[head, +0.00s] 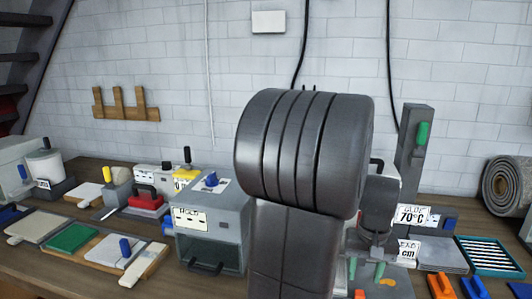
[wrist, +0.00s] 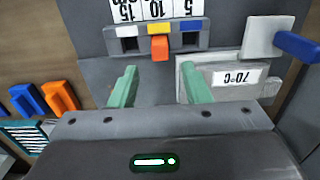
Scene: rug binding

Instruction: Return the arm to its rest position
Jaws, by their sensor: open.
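My arm's dark grey links fill the middle of the head view. My gripper (wrist: 159,88) shows in the wrist view as two green fingers set wide apart, with nothing between them. The fingers are over a grey device (wrist: 95,75) with an upside-down 15, 10, 5 scale and an orange slider (wrist: 159,48). I cannot tell the gap between fingertips and device.
Orange handles (head: 441,286) and a teal slatted tray (head: 490,256) lie right. A rolled rug (head: 507,186) is far right. Several tools crowd the left bench.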

